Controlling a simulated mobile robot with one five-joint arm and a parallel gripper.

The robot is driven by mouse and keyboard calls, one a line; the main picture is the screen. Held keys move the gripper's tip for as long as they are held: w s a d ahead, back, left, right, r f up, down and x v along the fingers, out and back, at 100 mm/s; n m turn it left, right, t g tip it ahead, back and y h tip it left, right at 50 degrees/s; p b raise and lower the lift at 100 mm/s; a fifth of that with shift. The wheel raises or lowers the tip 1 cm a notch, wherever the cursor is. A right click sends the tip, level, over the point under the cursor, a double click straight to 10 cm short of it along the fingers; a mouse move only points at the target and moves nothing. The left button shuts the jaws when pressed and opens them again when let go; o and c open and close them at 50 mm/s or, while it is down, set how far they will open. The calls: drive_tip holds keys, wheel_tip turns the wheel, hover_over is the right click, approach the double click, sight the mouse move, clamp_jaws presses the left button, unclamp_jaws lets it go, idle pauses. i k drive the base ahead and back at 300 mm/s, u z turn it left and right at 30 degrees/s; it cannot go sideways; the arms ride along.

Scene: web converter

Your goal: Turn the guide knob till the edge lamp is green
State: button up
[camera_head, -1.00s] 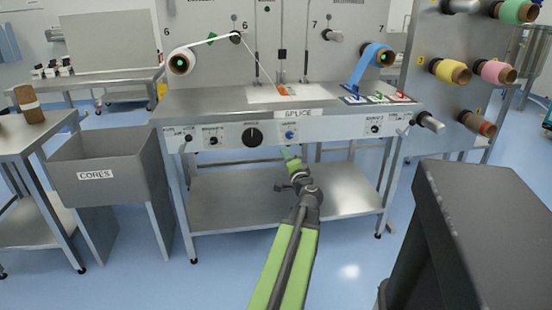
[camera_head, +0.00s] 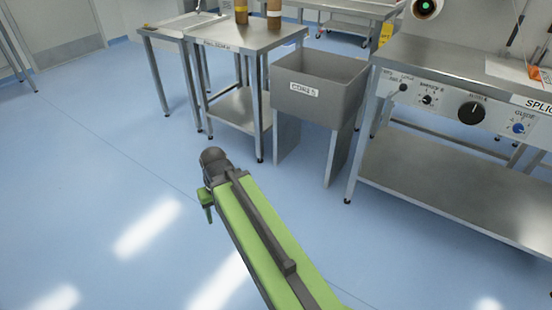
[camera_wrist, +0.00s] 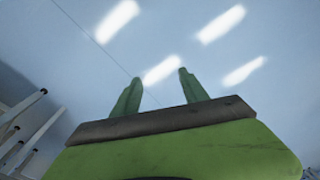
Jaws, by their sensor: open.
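The guide knob (camera_head: 518,128) is small and blue, on the front panel of the splice bench at the right edge of the head view. A "GUIDE" label is above it. My gripper is at the end of the green arm, over open floor, well to the left of the bench and apart from the knob. In the wrist view my gripper (camera_wrist: 160,76) shows two green fingers spread apart with only floor between them. In the head view its fingers are mostly hidden behind the wrist.
A large black knob (camera_head: 471,112) and a smaller knob (camera_head: 427,100) sit left of the guide knob. A grey cores bin (camera_head: 300,105) stands left of the bench (camera_head: 430,190). A steel table (camera_head: 245,38) stands farther left. The blue floor in front is clear.

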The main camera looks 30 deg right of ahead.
sight(518, 129)
drive_tip(key=u, duration=0.6)
drive_tip(key=k, duration=0.1)
drive_tip(key=z, duration=2.7)
drive_tip(key=i, duration=0.6)
drive_tip(key=z, duration=0.3)
drive_tip(key=k, duration=0.6)
drive_tip(key=u, duration=0.15)
drive_tip(key=i, duration=0.1)
drive_tip(key=u, duration=0.05)
